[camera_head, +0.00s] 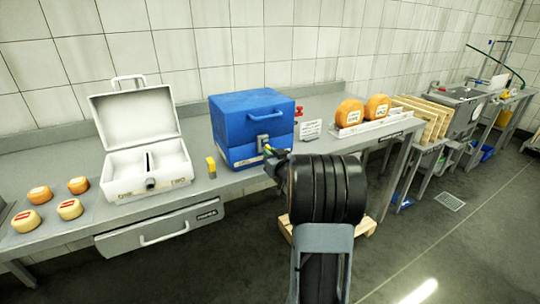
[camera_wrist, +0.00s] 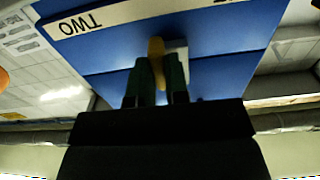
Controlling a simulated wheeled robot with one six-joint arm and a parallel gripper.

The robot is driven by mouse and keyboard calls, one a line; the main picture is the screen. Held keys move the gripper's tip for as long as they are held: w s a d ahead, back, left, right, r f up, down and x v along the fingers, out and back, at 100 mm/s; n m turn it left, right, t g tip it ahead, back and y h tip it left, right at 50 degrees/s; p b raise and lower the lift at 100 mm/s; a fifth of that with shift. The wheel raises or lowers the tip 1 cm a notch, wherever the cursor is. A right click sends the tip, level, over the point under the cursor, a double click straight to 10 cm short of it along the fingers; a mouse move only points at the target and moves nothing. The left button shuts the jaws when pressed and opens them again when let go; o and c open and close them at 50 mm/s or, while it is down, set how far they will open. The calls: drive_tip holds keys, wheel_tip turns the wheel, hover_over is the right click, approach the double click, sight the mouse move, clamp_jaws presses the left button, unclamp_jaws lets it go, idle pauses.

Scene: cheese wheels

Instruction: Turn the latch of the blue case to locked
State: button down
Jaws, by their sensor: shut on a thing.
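The blue case (camera_head: 235,118) stands closed on the grey bench, with a handle on its lid. A pale latch plate (camera_head: 262,141) sits on its front. In the wrist view the case's blue front (camera_wrist: 210,62) fills the middle, and a yellow latch lever (camera_wrist: 156,48) stands between my two dark fingers. My gripper (camera_wrist: 157,82) is shut on this lever, at the front of the case. In the head view my gripper (camera_head: 272,156) is small and its fingertips partly blend with the latch. I cannot tell the latch's exact turn.
A white open case (camera_head: 147,188) stands left of the blue one, with a yellow object (camera_head: 211,167) between them. Small cheeses (camera_head: 70,209) lie at the far left. Orange cheese wheels (camera_head: 349,112) and a sign (camera_head: 311,129) are to the right. A drawer (camera_head: 160,231) hangs under the bench.

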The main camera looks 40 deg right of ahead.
drive_tip(key=c, duration=1.1)
unclamp_jaws()
drive_tip(key=s, duration=0.4)
drive_tip(key=s+a, duration=0.1)
drive_tip(key=s, duration=0.4)
drive_tip(key=s+a, duration=0.1)
drive_tip(key=s, duration=0.3)
drive_tip(key=shift+s, duration=0.35)
drive_tip(key=shift+d, duration=0.1)
drive_tip(key=s+d+f+m+g+h+p, duration=0.35)
drive_tip(key=s+f+g, duration=0.35)
drive_tip(key=g, duration=0.4)
drive_tip(key=s+a+r+n+g+y+p, duration=0.1)
drive_tip(key=a+r+y+p, duration=0.1)
drive_tip(key=a, duration=0.7)
drive_tip(key=s+a+r+n+g+y+p, duration=0.1)
drive_tip(key=a+r+n+y+p, duration=0.1)
drive_tip(key=a+r, duration=0.5)
drive_tip(key=s+a+r+n+g+y+p, duration=0.1)
drive_tip(key=a+r+p, duration=0.3)
drive_tip(key=a, duration=0.8)
drive_tip(key=shift+s+a+r+n+y+p, duration=0.35)
drive_tip(key=shift+s+r+n+y, duration=0.1)
drive_tip(key=shift+n+y, duration=0.15)
